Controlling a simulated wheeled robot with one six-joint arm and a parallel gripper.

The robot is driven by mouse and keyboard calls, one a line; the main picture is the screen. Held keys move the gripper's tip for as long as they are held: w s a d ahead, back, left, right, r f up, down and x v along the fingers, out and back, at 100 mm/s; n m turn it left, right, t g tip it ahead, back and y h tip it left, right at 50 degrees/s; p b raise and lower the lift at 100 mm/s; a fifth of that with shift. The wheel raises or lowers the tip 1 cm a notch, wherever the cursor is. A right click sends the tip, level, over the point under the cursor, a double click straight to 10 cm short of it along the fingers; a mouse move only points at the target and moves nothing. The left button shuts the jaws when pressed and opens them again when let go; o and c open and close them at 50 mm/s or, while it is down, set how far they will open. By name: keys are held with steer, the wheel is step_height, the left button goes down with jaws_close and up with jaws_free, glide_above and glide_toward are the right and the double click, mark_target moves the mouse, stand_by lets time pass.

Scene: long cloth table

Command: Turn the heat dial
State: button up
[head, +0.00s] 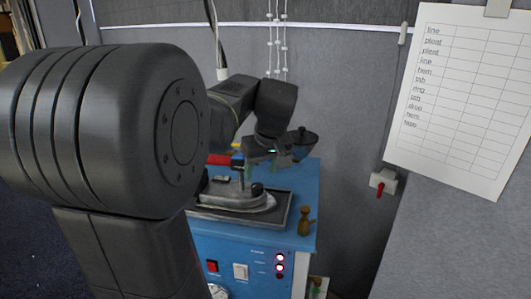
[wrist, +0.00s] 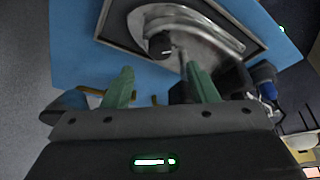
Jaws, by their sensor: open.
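A grey iron (head: 240,200) rests on a dark-rimmed tray (head: 285,215) on top of the blue unit (head: 300,250). A round black knob (head: 257,189), which looks like the heat dial, sits on the iron. It also shows in the wrist view (wrist: 160,46), beyond my fingertips. My gripper (wrist: 160,83) is open, with its two green fingers apart and nothing seen between them. The knob lies ahead of the gap, apart from both fingers. In the head view my arm reaches over the iron and hides part of it.
A brown bottle-shaped piece (head: 305,222) stands at the unit's right front corner. A red-levered valve (head: 381,185) is on the wall to the right.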

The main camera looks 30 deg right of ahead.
steer(key=v, duration=0.7)
steer(key=shift+r, duration=0.3)
steer(key=shift+s, duration=0.1)
